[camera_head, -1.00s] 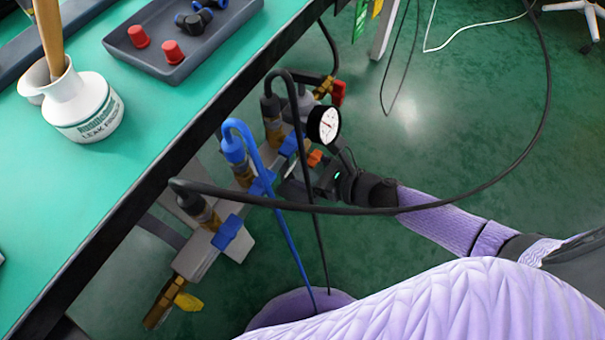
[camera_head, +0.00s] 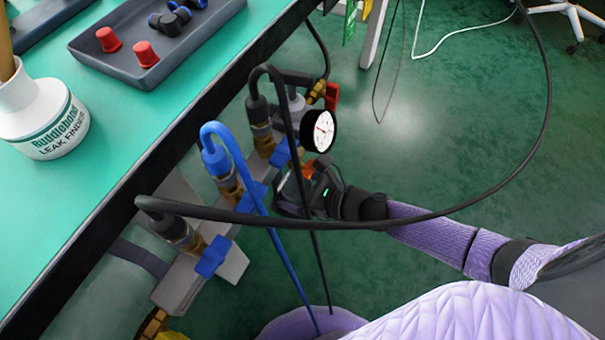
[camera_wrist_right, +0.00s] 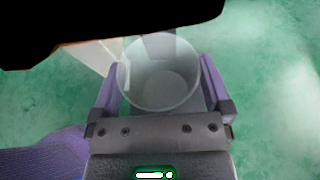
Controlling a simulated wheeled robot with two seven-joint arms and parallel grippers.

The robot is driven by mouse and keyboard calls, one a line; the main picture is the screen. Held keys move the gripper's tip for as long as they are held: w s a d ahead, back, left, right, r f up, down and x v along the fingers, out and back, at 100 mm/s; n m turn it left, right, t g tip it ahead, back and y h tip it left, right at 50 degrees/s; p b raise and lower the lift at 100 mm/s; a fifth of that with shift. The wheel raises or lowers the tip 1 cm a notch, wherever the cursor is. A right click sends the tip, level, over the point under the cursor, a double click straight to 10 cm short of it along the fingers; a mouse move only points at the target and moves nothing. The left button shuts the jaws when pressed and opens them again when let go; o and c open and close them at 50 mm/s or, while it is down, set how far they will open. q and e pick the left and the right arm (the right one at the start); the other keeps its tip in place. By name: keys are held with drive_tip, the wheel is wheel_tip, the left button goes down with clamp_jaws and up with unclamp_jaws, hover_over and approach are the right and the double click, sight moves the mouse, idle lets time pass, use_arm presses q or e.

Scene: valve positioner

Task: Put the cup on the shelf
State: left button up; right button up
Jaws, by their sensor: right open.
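A clear, see-through cup (camera_wrist_right: 160,78) shows in the right wrist view, with its round mouth facing the camera. My right gripper (camera_wrist_right: 161,68) is open, with one purple finger on each side of the cup. Whether the fingers touch it I cannot tell. In the head view my right gripper (camera_head: 292,194) is beside the pipe manifold, below the gauge and partly behind black hoses. I cannot make out the cup there. No shelf can be clearly identified. My left gripper is out of view.
The manifold (camera_head: 180,283) carries blue-handled valves, a round gauge (camera_head: 318,130) and hoses. A black hose (camera_head: 450,208) loops across my right arm. The green bench (camera_head: 110,120) holds a white leak-finder bottle (camera_head: 45,120) and a grey tray (camera_head: 185,55). Open floor lies to the right.

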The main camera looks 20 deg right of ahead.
drive_tip(key=shift+r, duration=0.15)
use_arm(q)
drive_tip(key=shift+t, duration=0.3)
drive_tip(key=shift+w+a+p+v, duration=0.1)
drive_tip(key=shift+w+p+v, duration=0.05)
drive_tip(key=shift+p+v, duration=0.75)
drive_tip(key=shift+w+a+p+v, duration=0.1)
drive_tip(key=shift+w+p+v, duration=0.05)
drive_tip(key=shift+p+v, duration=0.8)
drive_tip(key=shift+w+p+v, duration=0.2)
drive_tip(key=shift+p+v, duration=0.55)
drive_tip(key=shift+p, duration=0.3)
use_arm(e)
drive_tip(key=v, duration=1.2)
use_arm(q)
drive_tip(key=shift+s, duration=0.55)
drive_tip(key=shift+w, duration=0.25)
